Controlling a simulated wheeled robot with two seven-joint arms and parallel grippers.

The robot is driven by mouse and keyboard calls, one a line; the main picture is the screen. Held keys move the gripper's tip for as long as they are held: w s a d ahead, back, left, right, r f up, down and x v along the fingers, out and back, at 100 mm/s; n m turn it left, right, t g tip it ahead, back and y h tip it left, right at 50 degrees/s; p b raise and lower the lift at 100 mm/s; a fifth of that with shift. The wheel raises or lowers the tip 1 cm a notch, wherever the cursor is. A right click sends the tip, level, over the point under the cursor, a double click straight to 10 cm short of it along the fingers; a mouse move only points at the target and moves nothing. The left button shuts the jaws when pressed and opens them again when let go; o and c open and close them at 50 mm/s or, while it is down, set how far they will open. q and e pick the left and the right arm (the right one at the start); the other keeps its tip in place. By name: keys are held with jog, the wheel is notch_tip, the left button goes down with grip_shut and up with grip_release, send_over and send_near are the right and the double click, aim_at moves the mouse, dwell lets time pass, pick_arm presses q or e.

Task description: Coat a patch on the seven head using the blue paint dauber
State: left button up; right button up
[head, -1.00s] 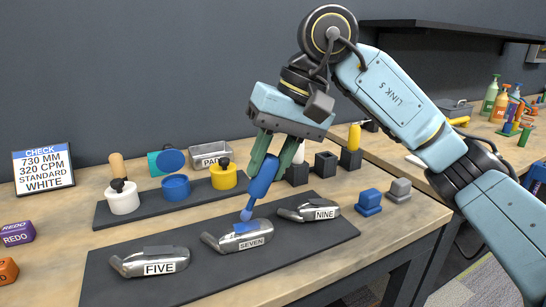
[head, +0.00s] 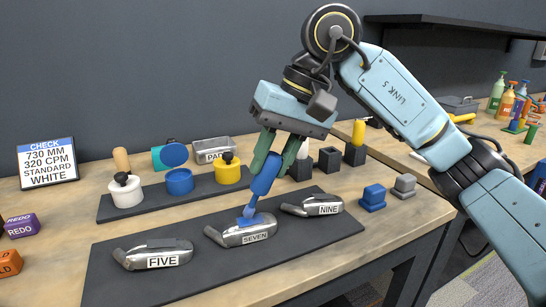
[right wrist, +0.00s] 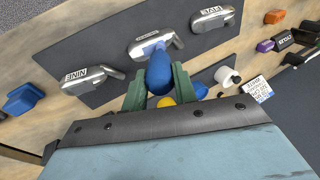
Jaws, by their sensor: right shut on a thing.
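My right gripper (head: 270,146) is shut on the blue paint dauber (head: 264,177), which tilts with its tip down on the seven head. The seven head (head: 236,237) is a silver club head labelled SEVEN, in the middle of the dark mat. A blue patch (head: 256,218) shows on its top around the dauber tip. In the right wrist view the dauber (right wrist: 160,75) sits between green fingers, its tip over the seven head (right wrist: 137,49). An open blue paint pot (head: 179,182) stands on the rear strip. My left gripper is not in view.
The five head (head: 130,257) and nine head (head: 296,209) lie on the same mat (head: 110,285), either side. White (head: 126,194) and yellow (head: 227,173) pots stand behind, with a metal tray (head: 212,150). Blue (head: 372,198) and grey (head: 405,186) blocks lie at right. A check sign (head: 47,163) stands left.

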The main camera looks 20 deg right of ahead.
jog(key=shift+w+a+f+b, duration=0.1)
jog(key=shift+w+f+b, duration=0.2)
jog(key=shift+f+b, duration=0.45)
jog(key=shift+f, duration=0.15)
jog(key=shift+p, duration=0.3)
dwell(1.2)
jog(key=shift+s+d+r+p, duration=0.1)
jog(key=shift+s+r+p, duration=0.25)
jog(key=shift+r+p, duration=0.45)
jog(key=shift+s+d+r+p, duration=0.1)
jog(key=shift+s+r+p, duration=0.25)
jog(key=shift+r, duration=0.8)
jog(key=shift+s+d+r+p, duration=0.1)
jog(key=shift+s+r+p, duration=0.2)
jog(key=shift+r+p, duration=0.5)
jog(key=shift+r, duration=0.15)
